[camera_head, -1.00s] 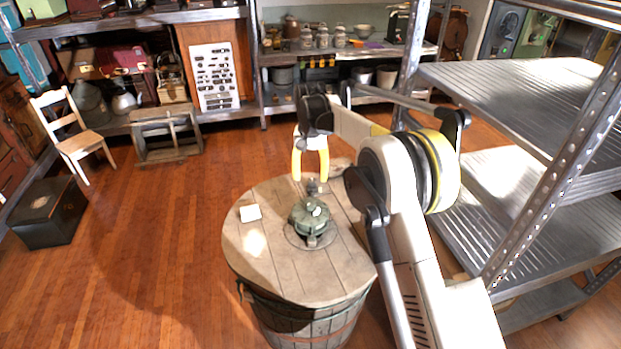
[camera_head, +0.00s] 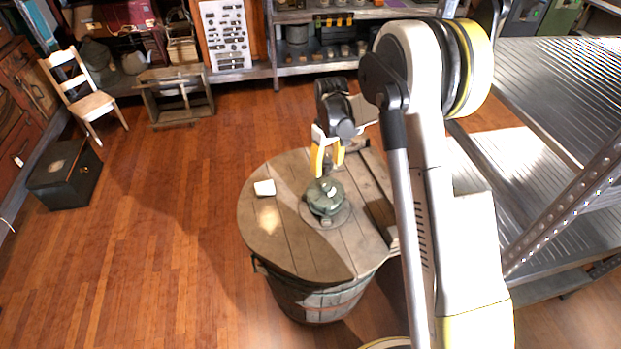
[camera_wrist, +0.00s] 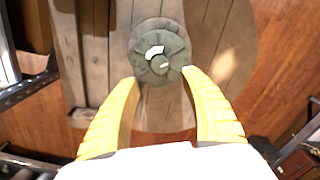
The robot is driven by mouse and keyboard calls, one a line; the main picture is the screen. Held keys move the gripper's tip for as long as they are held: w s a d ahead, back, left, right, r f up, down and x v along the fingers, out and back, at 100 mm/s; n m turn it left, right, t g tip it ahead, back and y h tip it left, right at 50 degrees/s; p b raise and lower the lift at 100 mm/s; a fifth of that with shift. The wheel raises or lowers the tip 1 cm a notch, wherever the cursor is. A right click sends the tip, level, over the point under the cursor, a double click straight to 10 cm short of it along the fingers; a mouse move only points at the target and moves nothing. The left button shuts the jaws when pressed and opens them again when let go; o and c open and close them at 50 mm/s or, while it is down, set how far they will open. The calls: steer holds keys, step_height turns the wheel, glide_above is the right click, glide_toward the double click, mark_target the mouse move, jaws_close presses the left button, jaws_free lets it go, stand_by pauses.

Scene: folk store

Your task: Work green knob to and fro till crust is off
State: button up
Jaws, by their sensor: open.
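The green knob (camera_head: 325,196) is a round, lobed, dull green piece on a flat round plate on top of the wooden barrel (camera_head: 285,250). In the wrist view the knob (camera_wrist: 160,52) lies just beyond my fingertips, with pale patches on its top face. My gripper (camera_head: 327,172) has yellow fingers and hangs at the back side of the knob in the head view. In the wrist view my gripper (camera_wrist: 162,76) is open, its fingers spread to either side of the knob's near edge. I cannot tell whether they touch it.
A small white block (camera_head: 264,188) lies on the barrel top, left of the knob. Metal shelving (camera_head: 560,110) stands close on the right. A dark chest (camera_head: 66,176) and a wooden chair (camera_head: 88,98) stand at the left. The floor left of the barrel is clear.

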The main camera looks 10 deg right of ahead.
mark_target(327, 185)
step_height(327, 185, down, 9)
steer(key=shift+s+d+f+b, duration=0.1)
steer(key=shift+s+b, duration=0.05)
steer(key=shift+b, duration=0.95)
jaws_close()
